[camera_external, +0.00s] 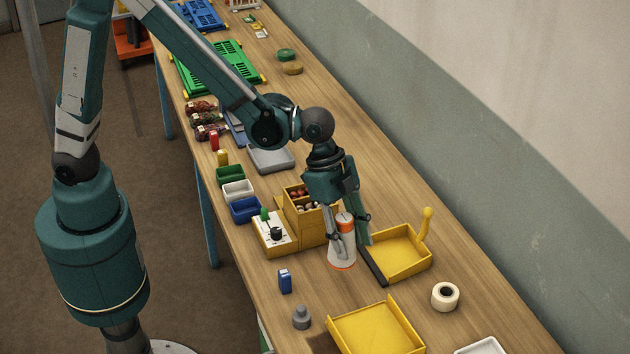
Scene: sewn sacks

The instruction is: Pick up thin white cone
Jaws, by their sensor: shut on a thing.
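The white cone (342,262) stands upright on the table, with orange at its upper part and an orange line round its base. My gripper (350,240) points down over it and is shut on it, one finger on each side. The fingers hide part of the cone's middle. The cone's base appears to be on the table top or very close to it; I cannot tell which.
Close on the right are a black bar (372,267) and a yellow tray (407,268) with an upright handle. A yellow compartment box (303,228) stands close on the left. A second yellow tray (375,332), a tape roll (445,296) and a grey weight (302,318) lie nearer the camera.

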